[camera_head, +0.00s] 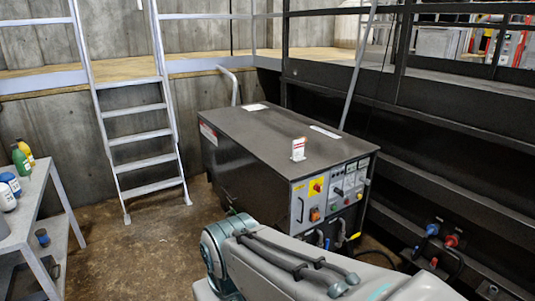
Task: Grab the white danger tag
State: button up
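The white danger tag (298,149) is small, with some red and dark print near its top. It stands upright on the top of the dark metal cabinet (250,135), close to the front edge above the control panel. My arm shows at the bottom centre and right, in front of the cabinet. My gripper is not in view, so its state and its distance from the tag do not show.
The cabinet's front has a control panel (327,190) with switches and knobs. A metal ladder (141,135) leans at the back left. A grey shelf (42,200) with bottles stands at the left. Dark railings and steps line the right. Floor is clear between shelf and cabinet.

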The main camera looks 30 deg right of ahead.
aim_at(299, 145)
jog(key=z, duration=0.95)
jog(key=i, duration=0.9)
jog(key=z, duration=1.05)
jog(key=i, duration=1.2)
jog(key=u, duration=0.5)
jog(key=i, duration=0.55)
jog(key=u, duration=0.35)
